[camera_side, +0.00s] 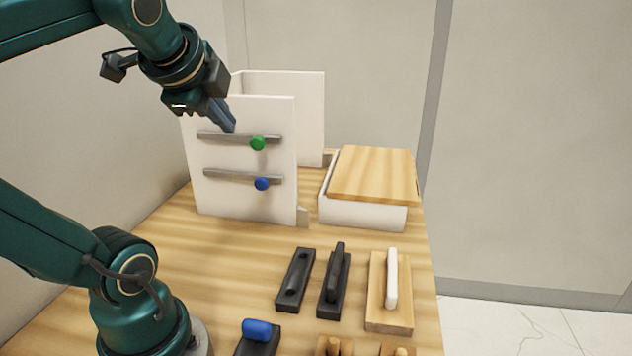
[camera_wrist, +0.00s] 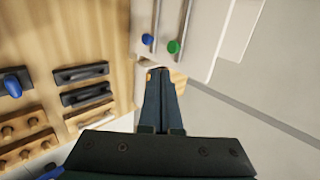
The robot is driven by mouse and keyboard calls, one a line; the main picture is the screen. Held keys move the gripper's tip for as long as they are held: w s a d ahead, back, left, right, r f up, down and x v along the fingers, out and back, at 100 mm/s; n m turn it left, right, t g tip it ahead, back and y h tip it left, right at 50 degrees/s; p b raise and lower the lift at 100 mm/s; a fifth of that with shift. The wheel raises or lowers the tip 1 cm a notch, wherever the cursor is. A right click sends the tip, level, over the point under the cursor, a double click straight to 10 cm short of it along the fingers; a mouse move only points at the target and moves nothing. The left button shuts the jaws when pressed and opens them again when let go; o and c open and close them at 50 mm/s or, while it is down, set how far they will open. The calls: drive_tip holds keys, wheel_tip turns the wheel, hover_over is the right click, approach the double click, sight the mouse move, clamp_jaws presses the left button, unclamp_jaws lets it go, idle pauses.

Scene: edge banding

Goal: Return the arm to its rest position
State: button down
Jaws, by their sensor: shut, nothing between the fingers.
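My gripper (camera_side: 230,124) is at the upper left in the side view, in front of a white upright panel (camera_side: 230,205) near the left end of its upper grey rail. It is shut and empty. In the wrist view its closed fingers (camera_wrist: 162,78) point away from the camera, with the panel beyond them. The panel carries two grey rails, the upper with a green knob (camera_side: 258,143) and the lower with a blue knob (camera_side: 262,184). Whether the fingertips touch the panel cannot be told.
A white box with a wooden lid (camera_side: 375,172) stands right of the panel. In front are dark holders (camera_side: 295,280), a wooden block (camera_side: 390,315) bearing a white handle (camera_side: 391,278), and a blue-topped piece (camera_side: 257,330). The table between panel and holders is clear.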

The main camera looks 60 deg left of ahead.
drive_tip(key=shift+s+d+r, duration=0.15)
drive_tip(key=shift+r, duration=0.1)
drive_tip(key=shift+d, duration=0.1)
drive_tip(key=s+d+f+n+h, duration=0.1)
drive_tip(key=d+f+n+h, duration=0.5)
drive_tip(key=d+f, duration=0.6)
drive_tip(key=d+n, duration=0.2)
drive_tip(key=d, duration=0.1)
drive_tip(key=shift+s+f+g+h, duration=0.3)
drive_tip(key=shift+s+f+h, duration=0.05)
drive_tip(key=shift+f+h, duration=0.05)
